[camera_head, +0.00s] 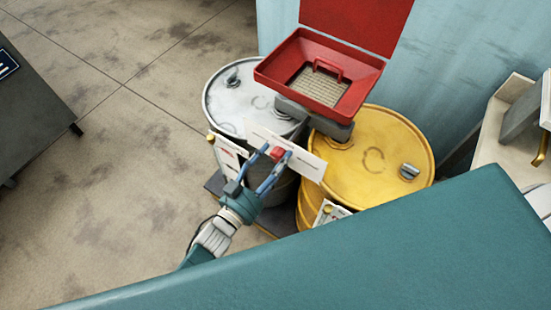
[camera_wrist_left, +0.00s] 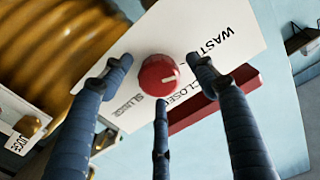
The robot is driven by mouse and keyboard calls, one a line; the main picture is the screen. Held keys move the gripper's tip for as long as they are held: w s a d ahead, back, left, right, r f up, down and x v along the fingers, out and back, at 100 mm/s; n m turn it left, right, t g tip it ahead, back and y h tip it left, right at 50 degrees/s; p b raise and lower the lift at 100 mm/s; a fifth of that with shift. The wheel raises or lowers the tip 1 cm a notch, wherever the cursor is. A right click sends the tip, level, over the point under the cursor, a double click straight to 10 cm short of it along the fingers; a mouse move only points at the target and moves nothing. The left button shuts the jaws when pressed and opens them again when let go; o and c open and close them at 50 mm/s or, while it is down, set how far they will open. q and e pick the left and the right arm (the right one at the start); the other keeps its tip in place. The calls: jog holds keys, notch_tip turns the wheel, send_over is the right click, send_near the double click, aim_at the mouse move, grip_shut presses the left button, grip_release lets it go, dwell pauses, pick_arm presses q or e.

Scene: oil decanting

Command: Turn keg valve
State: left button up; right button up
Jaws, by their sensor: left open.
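The valve is a round red knob (camera_head: 277,153) with a pale mark on its face, on a white label plate (camera_head: 309,166) below the red basin. In the left wrist view the red knob (camera_wrist_left: 158,76) sits in front of the white label plate (camera_wrist_left: 215,50), whose print reads "WAST…", "CLOSE…" and "SLUDGE", partly covered by knob and fingers. My left gripper (camera_head: 268,168) is open, its blue fingers spread on either side of the knob. In the left wrist view its fingers (camera_wrist_left: 160,78) surround the knob with gaps visible; I cannot tell whether any finger touches it. My right gripper is not in view.
A red basin (camera_head: 363,75) with a mesh stands above a white drum (camera_head: 226,102) and a yellow drum (camera_head: 402,150). A teal wall (camera_head: 480,50) closes the back. A grey table (camera_head: 30,105) is at the left. The floor (camera_head: 110,190) between is clear.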

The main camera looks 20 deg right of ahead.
pick_arm(q)
jog(key=c, duration=1.1)
jog(key=shift+c, duration=0.3)
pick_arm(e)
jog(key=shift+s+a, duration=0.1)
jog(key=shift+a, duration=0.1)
